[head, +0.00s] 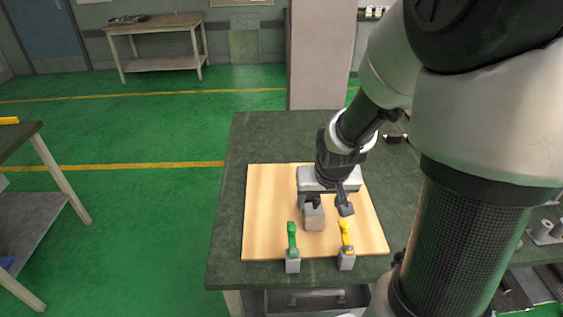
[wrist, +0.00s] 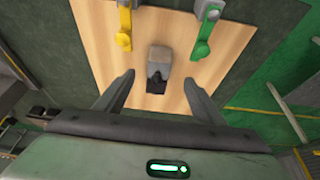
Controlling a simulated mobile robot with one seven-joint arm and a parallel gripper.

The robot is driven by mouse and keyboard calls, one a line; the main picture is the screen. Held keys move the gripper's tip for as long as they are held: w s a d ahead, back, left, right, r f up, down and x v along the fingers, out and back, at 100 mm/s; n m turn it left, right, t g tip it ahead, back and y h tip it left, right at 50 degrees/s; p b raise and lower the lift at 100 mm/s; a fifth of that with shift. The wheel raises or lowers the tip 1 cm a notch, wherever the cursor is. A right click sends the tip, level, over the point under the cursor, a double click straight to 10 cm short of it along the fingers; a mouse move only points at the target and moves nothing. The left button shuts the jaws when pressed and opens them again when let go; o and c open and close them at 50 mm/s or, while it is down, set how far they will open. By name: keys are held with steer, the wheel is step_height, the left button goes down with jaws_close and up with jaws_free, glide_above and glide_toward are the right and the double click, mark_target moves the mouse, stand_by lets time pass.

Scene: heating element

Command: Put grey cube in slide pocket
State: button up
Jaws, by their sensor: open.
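A grey block (head: 315,220), which looks like the grey cube, sits on the wooden board, with a small dark part on its side toward the gripper. The block also shows in the wrist view (wrist: 160,55), ahead of and between the fingers. My gripper (head: 325,205) is open over the board, close to the block. In the wrist view the gripper (wrist: 159,80) has its fingers wide apart, with nothing held between them. I cannot make out a separate slide pocket; the dark part is too small to identify.
The wooden board (head: 267,205) lies on a dark green table (head: 228,240). A green-handled clamp (head: 292,240) and a yellow-handled clamp (head: 346,240) stand at the board's near edge. A pillar (head: 318,60) rises behind the table. The board's left part is clear.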

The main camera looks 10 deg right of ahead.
mark_target(315, 211)
steer(key=b+x, duration=0.1)
steer(key=x, duration=0.4)
steer(key=shift+f, duration=0.3)
steer(key=shift+w+b+x, duration=0.2)
steer(key=shift+b+x, duration=0.3)
steer(key=shift+x, duration=1.05)
steer(key=shift+w+b+x, duration=0.2)
steer(key=shift+b+x, duration=0.3)
steer(key=shift+x, duration=1.1)
steer(key=shift+d+r, duration=0.15)
steer(key=shift+r, duration=0.1)
jaws_close()
step_height(315, 211, up, 10)
steer(key=p, duration=0.3)
steer(key=shift+d, duration=0.1)
